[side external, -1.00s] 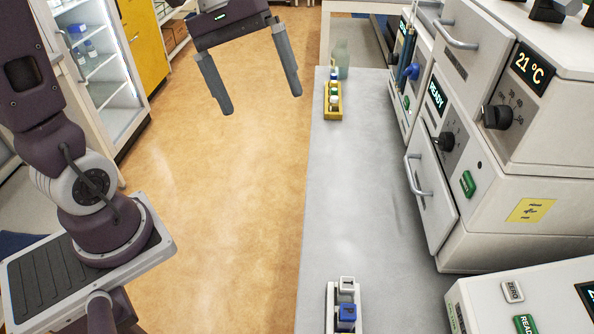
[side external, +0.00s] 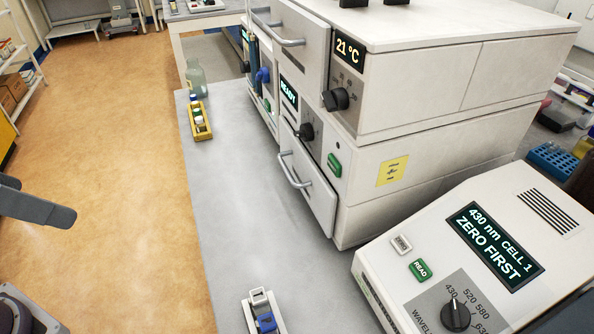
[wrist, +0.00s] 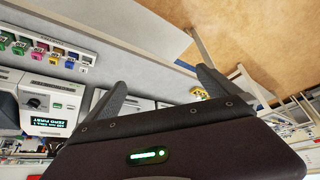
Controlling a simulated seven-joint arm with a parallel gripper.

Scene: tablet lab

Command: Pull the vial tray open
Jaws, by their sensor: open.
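The stacked white instrument on the bench has two drawer-like fronts with bar handles. The upper front (side external: 305,45) has a handle (side external: 278,27) near the top. The lower front (side external: 318,203) has a handle (side external: 294,170) low over the bench. No label shows which is the vial tray, and I cannot tell whether either stands slightly out. My gripper (side external: 38,207) is only partly in the side view, at the left edge over the floor, well apart from both handles. In the wrist view its two fingers (wrist: 162,90) are spread with nothing between them.
A yellow rack (side external: 200,122) and a glass bottle (side external: 195,76) stand on the bench (side external: 225,215). A reader showing ZERO FIRST (side external: 490,240) stands right. The bench before the lower front is clear.

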